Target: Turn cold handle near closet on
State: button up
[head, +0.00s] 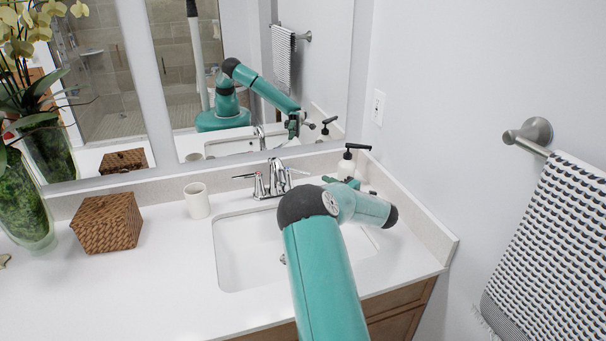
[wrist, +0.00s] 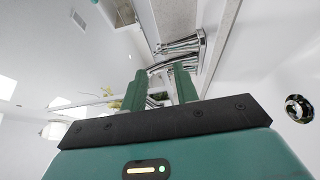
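A chrome faucet (head: 272,178) stands behind the sink, with a left lever handle (head: 246,177) and a right lever handle (head: 295,172). Neither the cold marking nor the closet shows. The faucet also appears in the wrist view (wrist: 180,50), ahead of my fingers. My gripper (wrist: 162,88) is open, its two green fingers apart with nothing held between them. In the head view my gripper is mostly hidden behind my arm, to the right of the right handle. I cannot tell whether a finger touches the handle.
A soap dispenser (head: 346,165) stands at the counter's back right, close to my gripper. A white cup (head: 197,200), a wicker box (head: 106,222) and a plant vase (head: 25,205) stand on the left. A mirror (head: 210,60) backs the counter; a towel (head: 550,250) hangs right.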

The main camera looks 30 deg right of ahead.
aim_at(304, 172)
jog(key=x, duration=1.1)
jog(key=shift+w+a, duration=0.1)
jog(key=shift+w, duration=0.15)
grip_shut()
